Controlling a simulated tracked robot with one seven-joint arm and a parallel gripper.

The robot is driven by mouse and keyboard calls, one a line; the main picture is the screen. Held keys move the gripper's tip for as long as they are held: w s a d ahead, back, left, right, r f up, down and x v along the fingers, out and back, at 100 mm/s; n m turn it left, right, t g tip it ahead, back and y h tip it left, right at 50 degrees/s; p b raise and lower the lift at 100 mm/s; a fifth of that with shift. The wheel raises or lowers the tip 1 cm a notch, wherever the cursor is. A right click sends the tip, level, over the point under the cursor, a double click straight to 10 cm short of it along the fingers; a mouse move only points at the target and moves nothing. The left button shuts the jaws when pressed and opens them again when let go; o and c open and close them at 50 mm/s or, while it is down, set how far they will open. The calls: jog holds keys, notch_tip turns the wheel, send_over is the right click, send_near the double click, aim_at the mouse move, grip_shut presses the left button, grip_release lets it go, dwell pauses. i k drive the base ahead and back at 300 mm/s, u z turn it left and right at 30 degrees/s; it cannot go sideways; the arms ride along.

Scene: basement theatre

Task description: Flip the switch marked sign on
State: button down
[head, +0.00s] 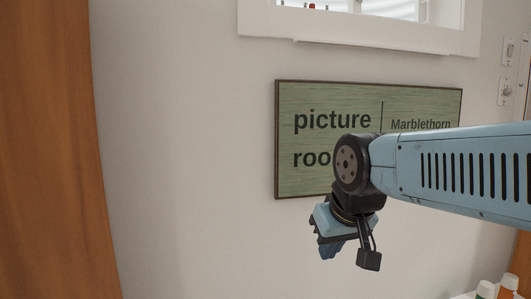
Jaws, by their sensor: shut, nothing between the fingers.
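Two pale switch plates are on the wall at the right edge of the head view, an upper one (508,51) and a lower one (506,91). Any marking on them is too small to read, so I cannot tell which is marked sign or how its lever stands. My gripper (329,249) hangs below the green wall sign (287,180), well to the left of and lower than the plates. It is shut and empty, pointing down. My arm comes in from the right and covers part of the sign, which reads "picture" and "Marblethorn".
A white-framed window opening (370,30) with a ledge is above the sign. A wooden panel (45,150) stands at the left. White-capped bottles (485,290) are at the bottom right. The wall left of the sign is bare.

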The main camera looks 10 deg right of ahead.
aim_at(510, 49)
jog(key=u, duration=0.1)
jog(key=i, duration=0.95)
jog(key=z, duration=2.15)
jog(key=k, duration=0.8)
jog(key=z, duration=0.4)
jog(key=i, duration=0.1)
jog(key=u, duration=0.2)
